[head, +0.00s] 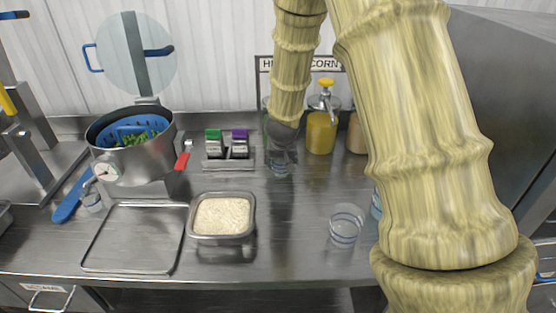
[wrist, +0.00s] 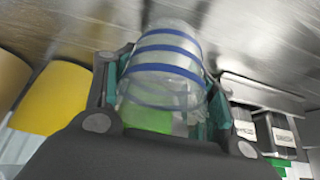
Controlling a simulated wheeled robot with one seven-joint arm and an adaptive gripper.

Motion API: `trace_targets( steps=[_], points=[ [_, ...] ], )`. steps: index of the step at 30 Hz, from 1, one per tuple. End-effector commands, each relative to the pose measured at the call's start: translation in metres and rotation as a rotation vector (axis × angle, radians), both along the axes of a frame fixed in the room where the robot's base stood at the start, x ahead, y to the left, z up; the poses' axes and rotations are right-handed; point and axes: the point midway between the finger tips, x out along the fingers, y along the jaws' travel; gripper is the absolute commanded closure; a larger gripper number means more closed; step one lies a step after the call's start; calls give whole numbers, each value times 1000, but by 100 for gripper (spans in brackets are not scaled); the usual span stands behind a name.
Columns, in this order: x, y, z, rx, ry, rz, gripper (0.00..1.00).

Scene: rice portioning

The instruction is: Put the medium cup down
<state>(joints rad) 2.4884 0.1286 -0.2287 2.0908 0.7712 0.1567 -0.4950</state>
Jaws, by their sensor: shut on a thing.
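A clear cup with blue bands, taken as the medium cup (wrist: 165,72), sits between the two fingers of my gripper (wrist: 158,95). My gripper is shut on it. In the head view my gripper (head: 281,150) is near the back of the counter, and the cup (head: 280,169) shows just below it, low over the metal surface. I cannot tell if its base touches the counter. A green patch shows at the cup's near end in the wrist view; whether it is inside or behind the cup is unclear.
Another blue-banded clear cup (head: 345,226) stands front right, with a bluish one (head: 376,206) partly hidden by my arm. A condiment rack (head: 228,150) is left of my gripper; a yellow pump bottle (head: 321,130) is right. A rice pan (head: 222,218) and tray (head: 92,267) lie front left.

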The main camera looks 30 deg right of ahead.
Motion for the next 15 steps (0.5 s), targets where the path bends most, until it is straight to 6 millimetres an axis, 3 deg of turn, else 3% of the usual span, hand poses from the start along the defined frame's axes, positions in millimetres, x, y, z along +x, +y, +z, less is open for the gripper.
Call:
trace_targets(
  steps=[5,15],
  points=[
    [4,-6,-15,0,0,0,67],
    [0,-12,-15,-1,0,-9,67]
  ],
)
